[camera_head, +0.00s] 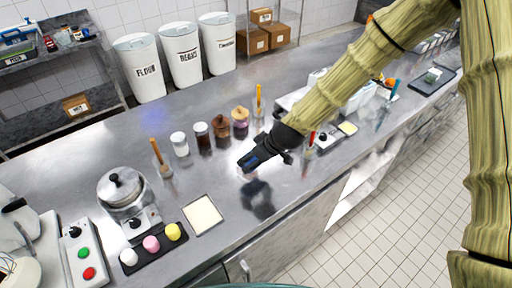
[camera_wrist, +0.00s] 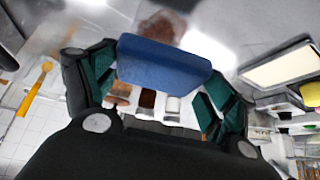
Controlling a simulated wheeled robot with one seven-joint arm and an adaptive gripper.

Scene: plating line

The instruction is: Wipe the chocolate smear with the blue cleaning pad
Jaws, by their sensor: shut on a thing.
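The blue cleaning pad (camera_wrist: 165,62) is gripped between the fingers of my gripper (camera_wrist: 158,80) in the wrist view. In the head view my gripper (camera_head: 252,160) is over the steel counter, with a little of the blue pad (camera_head: 248,162) showing at its tip. A blurred brown patch, which looks like the chocolate smear (camera_wrist: 165,27), lies on the counter just beyond the pad's upper edge in the wrist view. Part of it is hidden by the pad. I cannot make out the smear in the head view. Whether the pad touches the counter is unclear.
Several jars (camera_head: 203,137) stand behind my gripper. A cream square board (camera_head: 202,214) and a black tray (camera_head: 152,249) with coloured pieces are at the front left. A pot (camera_head: 121,187) stands further left. The counter between board and jars is clear.

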